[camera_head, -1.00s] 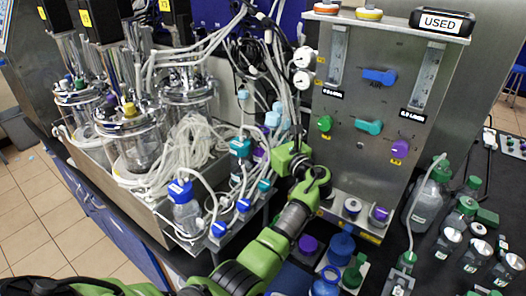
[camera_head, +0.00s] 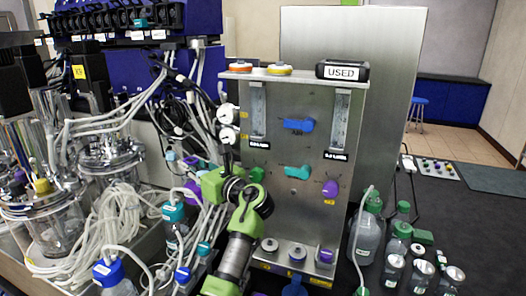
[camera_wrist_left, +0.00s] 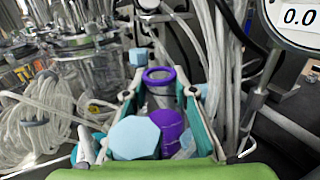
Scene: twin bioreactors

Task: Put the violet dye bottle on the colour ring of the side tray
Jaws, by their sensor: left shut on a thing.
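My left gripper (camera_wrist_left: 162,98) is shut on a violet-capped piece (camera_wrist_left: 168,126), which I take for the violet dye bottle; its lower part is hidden. A pale blue hexagonal cap (camera_wrist_left: 135,138) overlaps it in the left wrist view. A second violet ring or cap (camera_wrist_left: 158,75) shows just beyond the fingertips. In the head view my left gripper (camera_head: 205,186) is among tubes at the left of the steel panel; the held piece is not clear there. I cannot tell which surface is the side tray. My right gripper is out of view.
White tubes (camera_head: 115,228) crowd the left side, with glass vessels (camera_head: 110,160) behind. The steel panel (camera_head: 290,215) stands close beside my left arm and has a ledge with several capped ports (camera_head: 297,252). Bottles (camera_head: 368,232) stand at right. A dial gauge (camera_wrist_left: 297,18) is near the gripper.

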